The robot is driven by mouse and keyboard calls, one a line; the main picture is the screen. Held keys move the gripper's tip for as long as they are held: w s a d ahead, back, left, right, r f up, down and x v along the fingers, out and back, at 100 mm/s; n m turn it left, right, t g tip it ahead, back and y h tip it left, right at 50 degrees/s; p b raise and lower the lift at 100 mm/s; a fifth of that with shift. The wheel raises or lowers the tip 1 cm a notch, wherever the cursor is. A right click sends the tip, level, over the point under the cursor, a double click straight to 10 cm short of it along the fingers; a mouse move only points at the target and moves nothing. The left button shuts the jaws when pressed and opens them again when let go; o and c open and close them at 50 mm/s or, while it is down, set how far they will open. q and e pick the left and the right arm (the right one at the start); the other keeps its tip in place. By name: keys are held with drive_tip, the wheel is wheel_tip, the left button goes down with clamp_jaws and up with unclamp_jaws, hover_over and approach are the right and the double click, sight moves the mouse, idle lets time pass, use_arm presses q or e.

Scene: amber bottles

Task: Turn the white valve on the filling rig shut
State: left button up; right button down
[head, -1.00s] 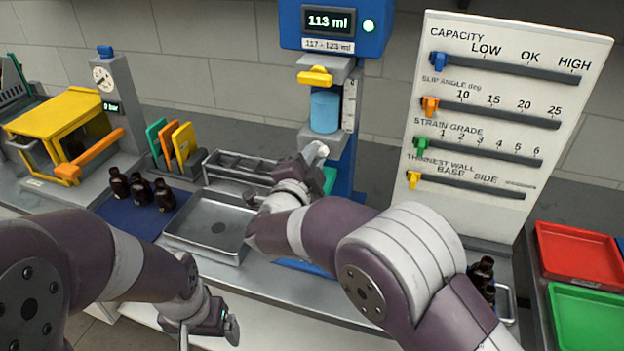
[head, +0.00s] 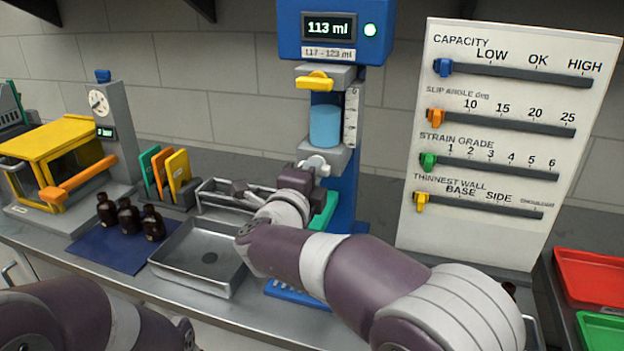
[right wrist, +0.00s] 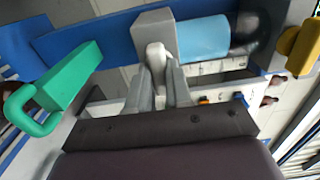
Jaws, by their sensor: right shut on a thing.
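The filling rig (head: 340,190) is a blue stand with a display reading 113 ml, a yellow lever (head: 314,81) and a light-blue cylinder (head: 325,125). The white valve (head: 315,164) sits on the grey block below the cylinder. My right gripper (head: 312,172) is at the valve, its fingers partly hidden by my wrist. In the right wrist view the two grey fingers (right wrist: 160,85) are closed on either side of the white valve handle (right wrist: 156,58). My left arm shows at the lower left; its gripper is outside the frame.
A green handle (head: 324,213) is just below the valve. A metal tray (head: 170,272), a blue mat (head: 92,247) with several amber bottles (head: 128,216), and a yellow machine (head: 50,150) are left. A slider board (head: 410,225) stands close on the right.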

drive_tip(key=shift+f, duration=0.1)
drive_tip(key=c, duration=1)
unclamp_jaws()
drive_tip(key=shift+c, duration=0.2)
drive_tip(key=b+v, duration=0.2)
drive_tip(key=v, duration=1)
drive_tip(key=shift+s, duration=0.35)
drive_tip(key=shift+a, duration=0.1)
